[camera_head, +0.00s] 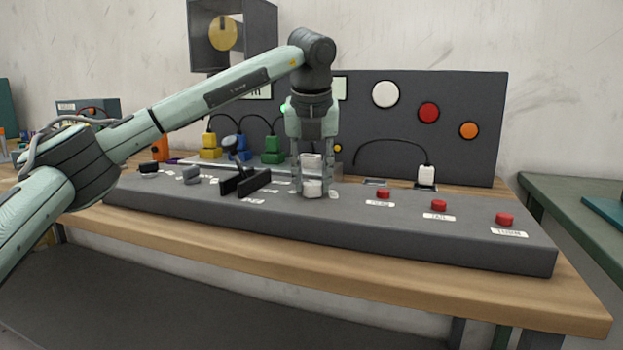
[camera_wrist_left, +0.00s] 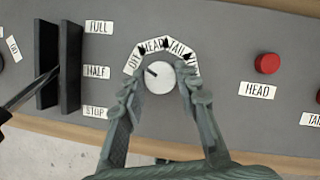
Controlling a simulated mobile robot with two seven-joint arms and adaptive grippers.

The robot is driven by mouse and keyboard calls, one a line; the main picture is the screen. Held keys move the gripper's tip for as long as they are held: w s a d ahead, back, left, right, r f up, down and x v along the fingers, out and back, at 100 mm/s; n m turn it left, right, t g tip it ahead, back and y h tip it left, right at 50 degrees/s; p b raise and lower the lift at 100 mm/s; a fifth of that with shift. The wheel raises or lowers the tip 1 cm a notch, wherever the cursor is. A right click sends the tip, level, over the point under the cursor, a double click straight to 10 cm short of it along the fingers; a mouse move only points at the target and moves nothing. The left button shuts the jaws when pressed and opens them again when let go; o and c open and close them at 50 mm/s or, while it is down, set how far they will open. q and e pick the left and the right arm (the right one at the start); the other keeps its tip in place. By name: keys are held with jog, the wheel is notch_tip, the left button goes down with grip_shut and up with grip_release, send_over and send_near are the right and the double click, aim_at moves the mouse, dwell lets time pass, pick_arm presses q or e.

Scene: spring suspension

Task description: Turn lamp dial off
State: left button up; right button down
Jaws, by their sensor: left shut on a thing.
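The lamp dial (camera_head: 313,188) is a white round knob on the dark grey console (camera_head: 420,238). In the left wrist view the dial (camera_wrist_left: 161,79) sits below a fan of labels; OFF, HEAD and TAIL are readable, and the rightmost is partly covered. The dark mark on the dial points up and left, toward the OFF label (camera_wrist_left: 133,62). My left gripper (camera_head: 313,190) points down from above and is shut on the dial, one finger on each side. It also shows in the left wrist view (camera_wrist_left: 160,92). My right gripper is not in view.
Red buttons (camera_head: 439,205) line the console's right part. A black lever slot (camera_head: 245,183) with a lever stands left of the dial. Behind, a dark panel carries white (camera_head: 385,94), red (camera_head: 429,112) and orange (camera_head: 468,130) round lamps. Coloured plugs (camera_head: 273,148) stand behind the console.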

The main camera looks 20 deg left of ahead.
pick_arm(q)
jog(key=shift+n, duration=0.5)
jog(key=o, duration=1.2)
jog(key=shift+c, duration=0.2)
jog(key=v, duration=1.2)
jog(key=shift+d, duration=0.25)
